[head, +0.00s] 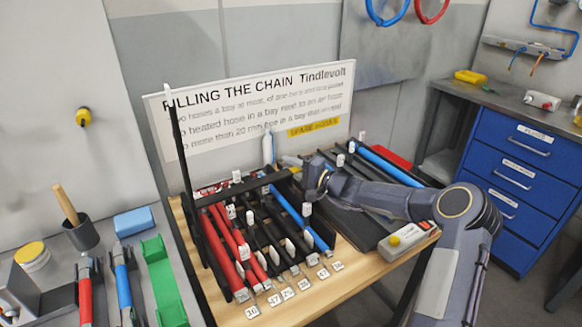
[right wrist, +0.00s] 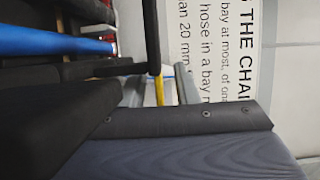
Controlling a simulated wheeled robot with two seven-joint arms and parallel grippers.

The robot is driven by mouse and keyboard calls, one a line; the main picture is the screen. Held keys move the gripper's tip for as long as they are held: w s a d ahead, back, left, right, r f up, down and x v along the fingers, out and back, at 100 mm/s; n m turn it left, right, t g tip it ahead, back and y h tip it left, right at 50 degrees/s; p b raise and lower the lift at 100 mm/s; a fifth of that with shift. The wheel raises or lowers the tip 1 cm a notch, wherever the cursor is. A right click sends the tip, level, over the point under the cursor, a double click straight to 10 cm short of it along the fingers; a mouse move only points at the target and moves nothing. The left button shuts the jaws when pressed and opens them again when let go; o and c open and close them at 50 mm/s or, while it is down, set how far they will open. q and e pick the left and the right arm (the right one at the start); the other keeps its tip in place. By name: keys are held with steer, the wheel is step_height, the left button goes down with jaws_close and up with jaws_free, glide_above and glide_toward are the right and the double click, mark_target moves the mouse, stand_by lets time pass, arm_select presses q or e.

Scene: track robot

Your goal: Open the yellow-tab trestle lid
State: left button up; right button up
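The trestle (head: 335,258) is a wooden-topped table with black racks holding red, black and blue hoses. My right gripper (head: 293,163) reaches in from the right to the rack's back edge. In the right wrist view its two grey fingers (right wrist: 160,90) stand apart. A narrow yellow strip (right wrist: 159,92), which looks like the yellow tab, shows between them with gaps on both sides. A dark bar (right wrist: 151,40) ends just above it. Whether the fingers touch the tab is hidden. The lid's outline is hard to tell from the black rack parts. My left gripper is out of view.
A sign board (head: 250,105) stands behind the trestle. A control box (head: 408,238) with a yellow button sits at the trestle's right. A side table at left holds a green tray (head: 163,280) and tools. A blue drawer cabinet (head: 515,180) stands at right.

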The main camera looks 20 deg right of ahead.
jaws_close()
